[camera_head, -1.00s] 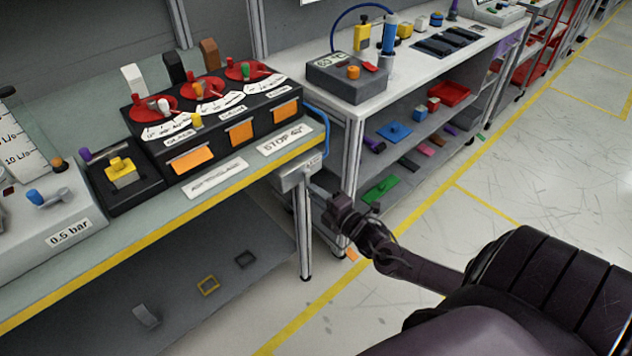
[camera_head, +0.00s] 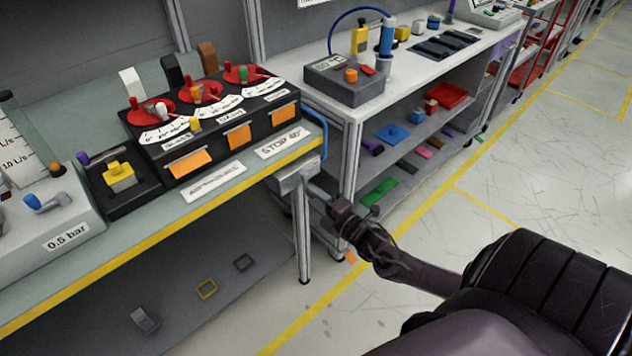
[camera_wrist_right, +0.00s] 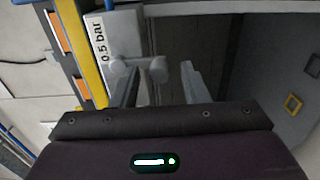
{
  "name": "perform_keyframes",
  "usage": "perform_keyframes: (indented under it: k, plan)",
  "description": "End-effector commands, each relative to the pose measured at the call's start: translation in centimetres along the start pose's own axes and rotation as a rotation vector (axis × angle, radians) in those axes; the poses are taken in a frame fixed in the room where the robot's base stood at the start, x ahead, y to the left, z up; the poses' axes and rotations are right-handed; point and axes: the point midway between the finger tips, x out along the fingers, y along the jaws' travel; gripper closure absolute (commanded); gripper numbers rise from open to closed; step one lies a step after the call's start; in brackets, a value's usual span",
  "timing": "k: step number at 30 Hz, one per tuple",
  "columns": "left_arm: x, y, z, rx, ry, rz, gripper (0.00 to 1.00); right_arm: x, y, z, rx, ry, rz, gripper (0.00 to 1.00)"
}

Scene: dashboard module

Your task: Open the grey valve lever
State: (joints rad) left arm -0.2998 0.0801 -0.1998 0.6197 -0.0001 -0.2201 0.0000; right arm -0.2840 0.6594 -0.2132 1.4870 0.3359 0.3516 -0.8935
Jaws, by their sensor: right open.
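The grey valve box (camera_head: 293,175) is mounted below the yellow front edge of the bench, at its right corner. In the right wrist view the box (camera_wrist_right: 124,38) carries a "0.5 bar" label. The grey valve lever (camera_wrist_right: 157,69) sticks out from it with a rounded end. My right gripper (camera_wrist_right: 159,72) is open, with one finger on each side of the lever's end; I cannot tell whether either finger touches it. In the head view my right gripper (camera_head: 320,193) is beside the valve box and hides the lever. My left gripper is not in view.
The bench's yellow edge (camera_head: 170,233) runs just above the valve. A bench leg (camera_head: 302,235) stands below it. A blue hose (camera_head: 323,130) curves behind the corner. A second bench (camera_head: 350,105) with shelves stands to the right.

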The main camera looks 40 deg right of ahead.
Motion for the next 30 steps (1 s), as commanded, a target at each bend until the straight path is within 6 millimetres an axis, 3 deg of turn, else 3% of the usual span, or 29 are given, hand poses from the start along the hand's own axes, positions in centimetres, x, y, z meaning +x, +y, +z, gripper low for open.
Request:
perform_keyframes:
  k: [15,30]
  plan:
    - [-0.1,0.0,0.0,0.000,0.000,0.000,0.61,-7.0,-0.1,0.0,-0.001,0.000,-0.003,0.59]
    - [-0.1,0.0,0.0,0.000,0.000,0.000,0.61,-7.5,0.0,0.0,-0.001,0.000,-0.001,0.59]
